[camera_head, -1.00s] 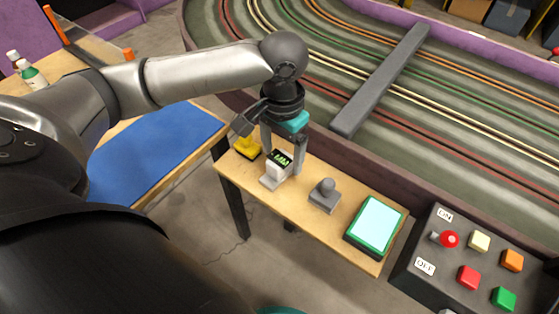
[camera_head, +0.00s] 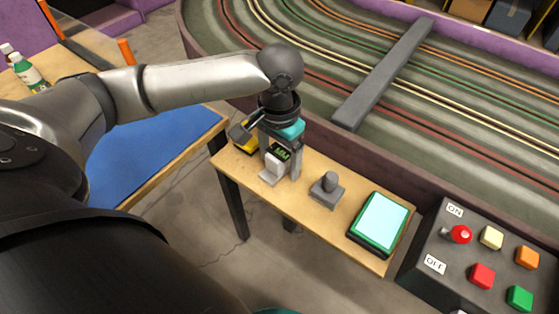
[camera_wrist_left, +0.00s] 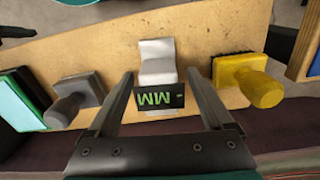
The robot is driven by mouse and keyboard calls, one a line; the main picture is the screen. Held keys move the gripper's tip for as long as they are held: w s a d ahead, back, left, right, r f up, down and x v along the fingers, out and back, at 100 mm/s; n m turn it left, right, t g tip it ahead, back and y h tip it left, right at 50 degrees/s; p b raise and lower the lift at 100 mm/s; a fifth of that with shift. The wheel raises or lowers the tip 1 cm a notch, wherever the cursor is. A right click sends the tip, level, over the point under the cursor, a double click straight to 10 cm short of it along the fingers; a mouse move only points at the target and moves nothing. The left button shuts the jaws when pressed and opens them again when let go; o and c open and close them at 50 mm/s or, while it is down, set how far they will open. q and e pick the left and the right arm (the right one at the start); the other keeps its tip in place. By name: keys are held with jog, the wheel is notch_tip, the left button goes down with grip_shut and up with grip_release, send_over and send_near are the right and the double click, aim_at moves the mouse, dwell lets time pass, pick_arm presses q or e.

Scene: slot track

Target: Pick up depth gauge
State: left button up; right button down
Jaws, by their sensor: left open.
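The depth gauge (camera_head: 271,171) is a small pale grey-white device with a black display reading green "MM". It stands on the narrow wooden shelf table (camera_head: 312,224). In the left wrist view the depth gauge (camera_wrist_left: 157,66) lies between my two fingers, with a gap visible on each side. My left gripper (camera_head: 281,163) is open and straddles the gauge from above; its fingers (camera_wrist_left: 160,74) do not visibly touch it. The gripper partly hides the gauge's top in the head view.
A yellow-handled brush (camera_wrist_left: 255,82) stands on one side of the gauge, a grey knobbed block (camera_head: 327,190) on the other. A green-framed tablet (camera_head: 379,222) lies at the table's right end. The slot track wall (camera_head: 350,157) runs close behind; a button box (camera_head: 470,260) is at right.

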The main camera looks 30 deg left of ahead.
pick_arm(q)
grip_shut()
dwell(0.6)
